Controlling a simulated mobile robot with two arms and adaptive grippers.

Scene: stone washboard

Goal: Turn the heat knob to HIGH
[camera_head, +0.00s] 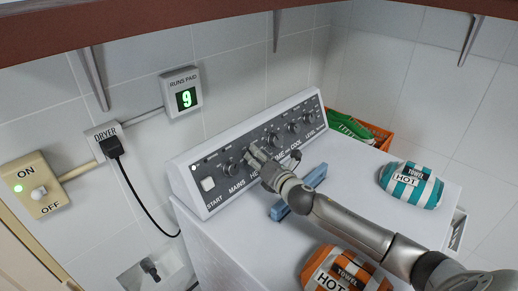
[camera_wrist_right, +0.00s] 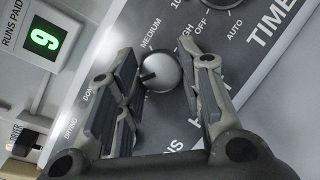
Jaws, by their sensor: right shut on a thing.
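The heat knob (camera_wrist_right: 160,72) is a round silver knob on the dryer's grey control panel (camera_wrist_right: 85,75). In the wrist view it sits between the fingers of my right gripper (camera_wrist_right: 163,78), which is shut on it. A dark pointer mark shows on the knob's left side in that view. MEDIUM is readable above the knob, and a partly hidden label ending in GH is to its upper right. In the head view my right gripper (camera_head: 257,157) covers the knob at the panel. My left gripper is not in view.
The timer knob (camera_wrist_right: 219,2) is close by at the wrist view's top. On the white dryer top lie a blue-handled item (camera_head: 298,193), a teal striped towel (camera_head: 411,184) and an orange towel (camera_head: 345,270). A counter (camera_head: 186,98) on the wall reads 9.

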